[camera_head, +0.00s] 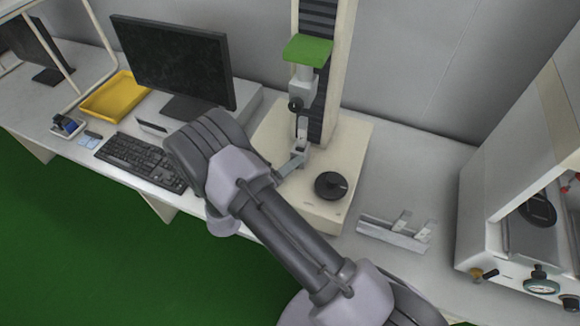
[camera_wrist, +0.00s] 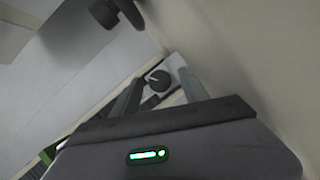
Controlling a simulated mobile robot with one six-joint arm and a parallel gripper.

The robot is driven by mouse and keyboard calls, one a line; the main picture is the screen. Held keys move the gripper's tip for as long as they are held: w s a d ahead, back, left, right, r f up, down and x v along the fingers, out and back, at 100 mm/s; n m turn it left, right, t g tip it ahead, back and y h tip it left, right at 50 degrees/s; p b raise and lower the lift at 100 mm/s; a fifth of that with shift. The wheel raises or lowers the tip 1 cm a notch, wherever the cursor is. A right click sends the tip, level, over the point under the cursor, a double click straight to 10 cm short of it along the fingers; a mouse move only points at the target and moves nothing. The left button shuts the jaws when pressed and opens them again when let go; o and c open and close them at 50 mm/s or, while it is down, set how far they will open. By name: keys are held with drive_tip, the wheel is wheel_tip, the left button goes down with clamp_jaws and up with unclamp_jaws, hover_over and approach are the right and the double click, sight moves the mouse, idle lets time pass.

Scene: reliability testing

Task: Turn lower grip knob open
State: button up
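The testing machine (camera_head: 340,150) is a cream frame with a dark ribbed column. Its upper grip (camera_head: 303,88) with a dark knob (camera_head: 295,104) hangs below a green block. A small grey lower grip (camera_head: 301,148) sits beneath it, partly covered by my gripper (camera_head: 290,167). In the wrist view, the two grey fingers of my gripper (camera_wrist: 160,90) stand apart. A round dark knob (camera_wrist: 158,80) with a lighter pointer mark shows between the fingertips; it looks like the lower grip knob. I cannot tell whether the fingers touch it. In the head view this knob is hidden.
A black round dial (camera_head: 332,185) is on the machine's base, right of my gripper. A white rack (camera_head: 396,232) lies further right. The monitor (camera_head: 175,60), keyboard (camera_head: 143,160) and yellow tray (camera_head: 113,96) are left. Another machine (camera_head: 490,190) stands far right.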

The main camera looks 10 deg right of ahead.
drive_tip(key=p+v, duration=0.2)
drive_tip(key=v, duration=1.5)
drive_tip(key=shift+a, duration=0.25)
drive_tip(key=shift+s, duration=0.1)
drive_tip(key=s+d+r+m+t+y+b, duration=0.2)
drive_tip(key=s+d+r+m+y+b, duration=0.3)
drive_tip(key=m+b, duration=0.45)
drive_tip(key=b+x, duration=0.1)
drive_tip(key=x, duration=0.5)
drive_tip(key=b+x, duration=0.1)
drive_tip(key=x, duration=0.5)
drive_tip(key=b+x, duration=0.2)
drive_tip(key=x, duration=0.4)
drive_tip(key=shift+w+a+f, duration=0.15)
drive_tip(key=shift+w+f, duration=0.15)
drive_tip(key=shift+f, duration=0.15)
clamp_jaws()
